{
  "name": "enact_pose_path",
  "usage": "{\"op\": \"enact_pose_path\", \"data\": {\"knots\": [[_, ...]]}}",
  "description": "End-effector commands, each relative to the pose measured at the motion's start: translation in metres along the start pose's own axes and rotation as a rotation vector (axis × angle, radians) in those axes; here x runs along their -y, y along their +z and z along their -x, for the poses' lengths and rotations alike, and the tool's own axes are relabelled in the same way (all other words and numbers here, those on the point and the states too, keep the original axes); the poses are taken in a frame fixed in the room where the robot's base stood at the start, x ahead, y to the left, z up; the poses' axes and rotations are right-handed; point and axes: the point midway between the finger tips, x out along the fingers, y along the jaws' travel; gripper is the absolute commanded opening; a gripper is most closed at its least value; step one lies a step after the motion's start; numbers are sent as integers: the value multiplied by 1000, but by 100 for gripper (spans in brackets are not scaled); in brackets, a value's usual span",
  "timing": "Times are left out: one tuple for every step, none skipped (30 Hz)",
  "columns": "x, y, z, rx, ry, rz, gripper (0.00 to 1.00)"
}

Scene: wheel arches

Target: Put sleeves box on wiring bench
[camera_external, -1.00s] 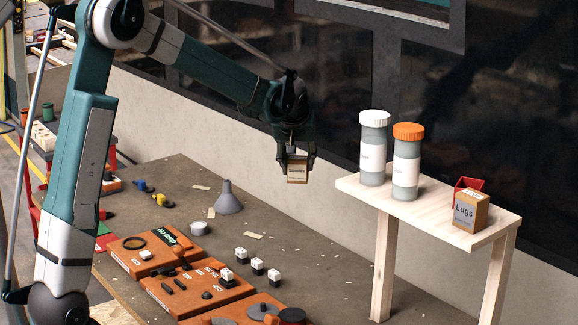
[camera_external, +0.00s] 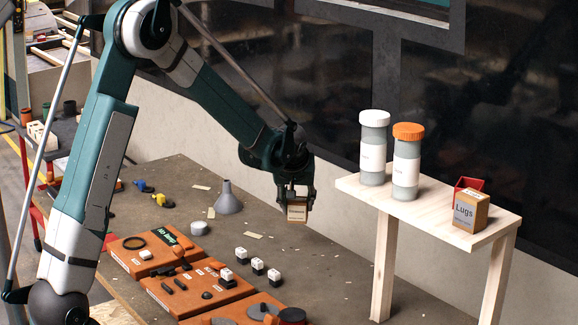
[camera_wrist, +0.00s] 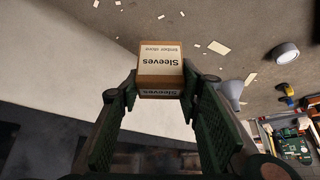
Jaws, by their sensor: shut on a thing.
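The sleeves box (camera_external: 297,212) is a small brown carton with a cream label. My gripper (camera_external: 297,199) is shut on it and holds it over the far part of the brown-topped bench (camera_external: 265,265). In the wrist view the sleeves box (camera_wrist: 160,62) sits between the fingertips of my gripper (camera_wrist: 160,88), its "Sleeves" print upside down. The box looks clear of the bench top, but the exact gap is hard to judge. No label in view tells which surface is the wiring bench.
A pale wooden stand (camera_external: 430,210) at right holds a white-capped jar (camera_external: 373,150), an orange-capped jar (camera_external: 406,160), a Lugs box (camera_external: 470,211) and a red bin (camera_external: 470,184). Orange panels (camera_external: 200,290), small white-topped blocks and a grey funnel (camera_external: 228,200) occupy the bench. Bare top lies right of the blocks.

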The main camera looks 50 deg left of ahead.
Motion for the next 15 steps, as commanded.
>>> {"op": "enact_pose_path", "data": {"knots": [[0,0,0,0,0,0,22],[0,1,-1,0,0,0,22],[0,2,-3,0,0,0,22],[0,3,-4,0,0,0,22],[0,4,-6,0,0,0,22],[0,6,-9,0,0,0,22],[0,7,-12,0,0,0,22],[0,9,-16,0,0,0,22],[0,12,-20,0,0,0,22],[0,15,-24,0,0,0,22],[0,17,-28,0,0,0,22],[0,20,-32,0,0,0,22],[0,22,-36,0,0,0,22],[0,25,-39,0,0,0,22],[0,27,-43,0,0,0,22]]}}
